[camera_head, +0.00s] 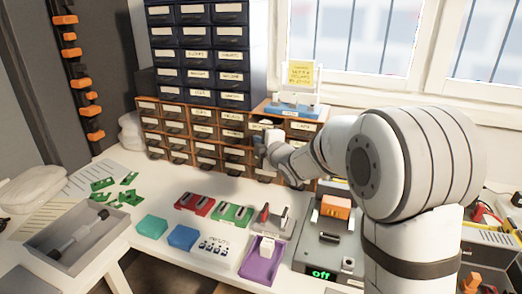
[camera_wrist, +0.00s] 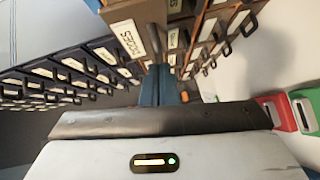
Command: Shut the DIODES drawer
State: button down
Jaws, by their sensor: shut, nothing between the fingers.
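The DIODES drawer (camera_wrist: 128,38) is brown with a white label and shows large and close at the top of the wrist view. It appears to stick out from the brown cabinet. In the head view, the drawer front (camera_head: 260,127) is partly hidden by my arm's end. My gripper (camera_head: 266,146) is in front of the cabinet's right part. In the wrist view, the gripper's fingers (camera_wrist: 160,86) are shut and empty, just beside the DIODES label. I cannot tell whether they touch the drawer.
The brown drawer cabinet (camera_head: 205,133) stands at the back of the white bench. A dark blue drawer cabinet (camera_head: 199,75) rises on its left side. A blue tray with a yellow note (camera_head: 300,73) sits on its right side. Coloured boxes and a purple tray (camera_head: 262,268) lie in front.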

jog(key=w, duration=0.1)
jog(key=w+d, duration=0.1)
jog(key=w, duration=0.3)
jog(key=shift+d, duration=0.4)
jog(key=shift+w+r, duration=0.1)
jog(key=shift+r, duration=0.1)
